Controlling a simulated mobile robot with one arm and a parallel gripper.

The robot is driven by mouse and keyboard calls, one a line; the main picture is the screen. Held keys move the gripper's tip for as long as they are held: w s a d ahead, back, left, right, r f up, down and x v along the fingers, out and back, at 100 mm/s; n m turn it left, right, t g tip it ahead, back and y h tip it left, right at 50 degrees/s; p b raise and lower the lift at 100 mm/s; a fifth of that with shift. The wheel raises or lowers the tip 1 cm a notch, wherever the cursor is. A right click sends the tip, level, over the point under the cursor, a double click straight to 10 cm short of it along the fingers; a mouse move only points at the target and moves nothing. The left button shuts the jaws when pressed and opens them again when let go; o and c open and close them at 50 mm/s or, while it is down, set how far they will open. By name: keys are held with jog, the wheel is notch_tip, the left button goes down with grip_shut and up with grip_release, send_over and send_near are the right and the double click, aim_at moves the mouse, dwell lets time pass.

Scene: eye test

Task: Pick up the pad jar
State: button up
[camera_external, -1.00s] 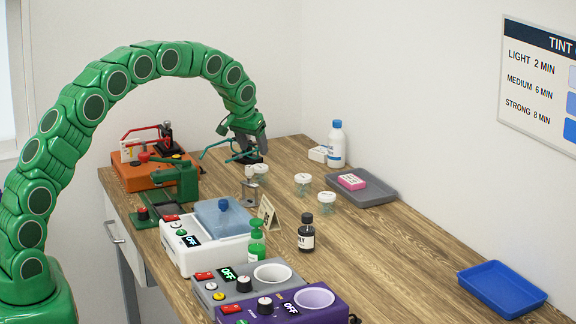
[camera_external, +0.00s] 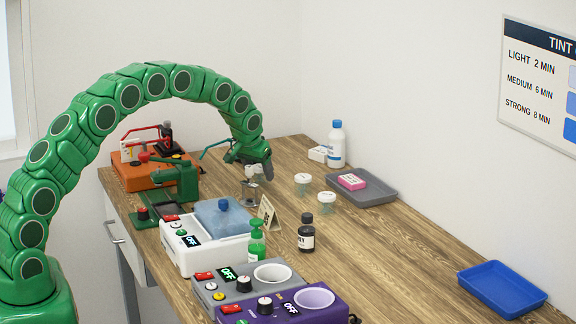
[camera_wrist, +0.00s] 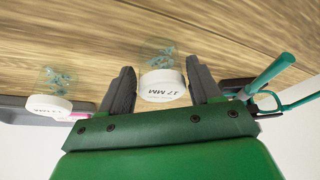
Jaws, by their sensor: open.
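Small clear jars with white lids and bluish contents stand on the wooden bench. One jar (camera_wrist: 162,86), its lid marked "17 MM", sits between my gripper's fingers in the wrist view; I cannot tell whether they touch it. My gripper (camera_wrist: 162,78) is open around it. In the external view my gripper (camera_external: 258,174) is low over the bench and hides that jar. Two other jars, a left one (camera_external: 302,184) and a right one (camera_external: 327,202), stand apart to its right. One jar (camera_wrist: 54,93) also shows at left in the wrist view. I cannot read which is the pad jar.
A grey tray (camera_external: 378,190) with a pink box (camera_external: 351,181) and a white bottle (camera_external: 336,145) stand behind the jars. A metal stand (camera_external: 250,197) and teal-handled tool (camera_external: 216,148) are close to my gripper. A dark bottle (camera_external: 306,234) is nearer. The right bench is mostly clear.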

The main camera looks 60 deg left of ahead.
jog(key=shift+x, duration=0.9)
jog(key=c, duration=0.7)
jog(key=shift+r, duration=0.2)
jog(key=shift+c, duration=0.2)
jog(key=shift+r, duration=1.5)
jog(key=s+d+r, duration=0.5)
jog(key=s+r, duration=0.4)
jog(key=s, duration=0.4)
jog(key=shift+r, duration=0.4)
